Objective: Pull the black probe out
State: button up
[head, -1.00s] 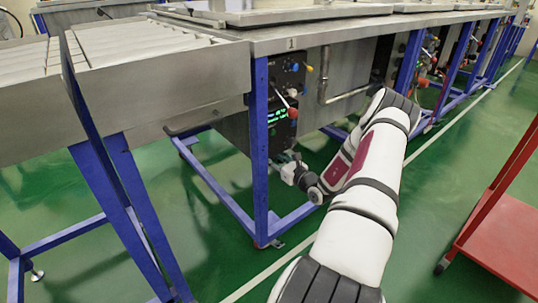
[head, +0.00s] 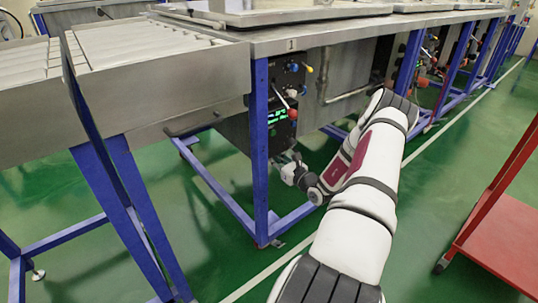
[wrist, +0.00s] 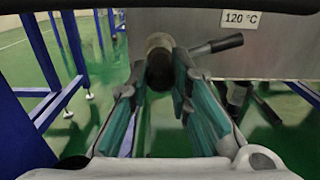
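In the wrist view, a dark round-ended cylinder with a tan collar, which looks like the black probe (wrist: 158,68), points toward me from a grey metal tank side. My gripper (wrist: 159,72) has its two teal-padded fingers apart, one on each side of the cylinder's end. I cannot tell whether either pad touches it. In the head view my gripper (head: 297,160) is small and low beside the blue frame leg, below the control box. The probe cannot be made out there.
A black lever handle (wrist: 218,44) sticks out just right of the cylinder. A label (wrist: 240,19) reads 120 °C. A blue leg (head: 260,150) stands close left of my gripper. The control box (head: 282,120) is above. A red cart (head: 500,235) stands right, with green floor between.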

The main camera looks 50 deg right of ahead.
grip_shut()
jog(key=shift+s, duration=0.15)
jog(key=shift+s, duration=0.35)
jog(key=shift+s+a+p, duration=0.25)
jog(key=shift+s+p, duration=0.15)
jog(key=shift+s, duration=0.25)
jog(key=shift+s+a, duration=0.15)
jog(key=shift+s, duration=0.5)
jog(key=shift+p+v, duration=0.4)
jog(key=shift+v, duration=0.4)
jog(key=shift+r, duration=0.15)
